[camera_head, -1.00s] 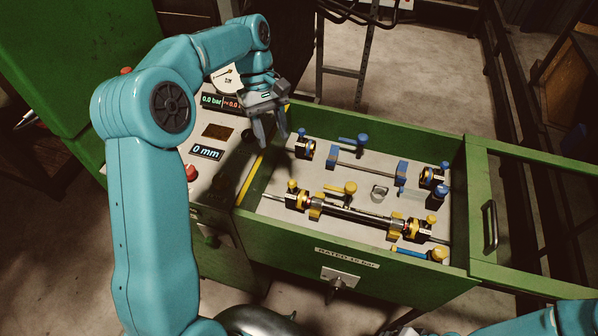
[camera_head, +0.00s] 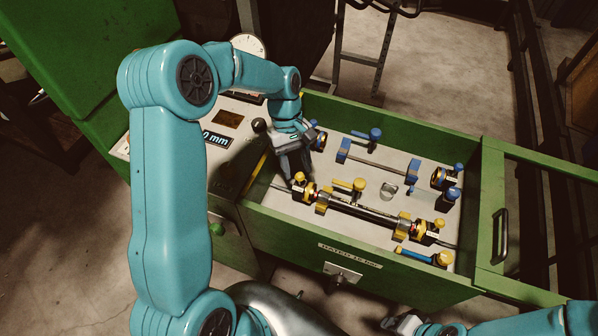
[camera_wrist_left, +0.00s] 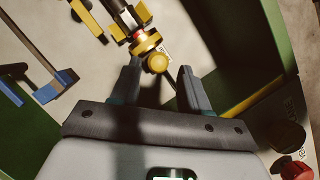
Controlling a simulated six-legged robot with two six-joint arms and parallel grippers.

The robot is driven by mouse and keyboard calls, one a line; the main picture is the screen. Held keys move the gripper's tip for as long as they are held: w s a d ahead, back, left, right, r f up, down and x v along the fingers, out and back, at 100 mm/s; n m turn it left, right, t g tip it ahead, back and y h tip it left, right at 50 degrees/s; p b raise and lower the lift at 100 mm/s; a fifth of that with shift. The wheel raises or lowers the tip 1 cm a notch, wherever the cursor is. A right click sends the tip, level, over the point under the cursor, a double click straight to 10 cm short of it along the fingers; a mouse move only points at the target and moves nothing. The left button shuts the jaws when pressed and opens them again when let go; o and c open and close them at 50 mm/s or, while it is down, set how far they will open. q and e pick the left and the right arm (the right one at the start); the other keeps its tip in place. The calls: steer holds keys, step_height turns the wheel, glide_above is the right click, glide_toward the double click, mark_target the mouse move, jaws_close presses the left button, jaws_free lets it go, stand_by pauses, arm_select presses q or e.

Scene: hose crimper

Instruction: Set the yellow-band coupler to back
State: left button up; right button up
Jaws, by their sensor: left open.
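A yellow-band coupler (camera_head: 308,191) with a yellow knob (camera_head: 299,177) sits at the left end of the yellow-clamped hose line (camera_head: 360,212) in the green bin. My left gripper (camera_head: 294,170) is open, with its fingertips close above this knob. In the left wrist view the round yellow knob (camera_wrist_left: 157,63) shows between the two open fingers, nearer the left one. The coupler's yellow collar (camera_wrist_left: 146,42) and a red ring lie just beyond it. I cannot tell whether a finger touches the knob. My right arm shows at the bottom right; its gripper state is unclear.
A second yellow-banded coupler (camera_head: 425,228) is at the line's right end. A yellow T-handle (camera_head: 350,186) stands mid-line. Blue-marked fittings (camera_head: 378,160) lie behind. The green bin wall (camera_head: 400,107) encloses them. A control panel (camera_head: 228,120) stands left.

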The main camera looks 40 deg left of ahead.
mark_target(299, 175)
arm_select(q)
steer(key=x, duration=0.2)
steer(key=shift+w+f, duration=0.15)
steer(key=shift+f, duration=0.2)
steer(key=shift+d+f, duration=0.25)
steer(key=shift+f, duration=0.1)
jaws_close()
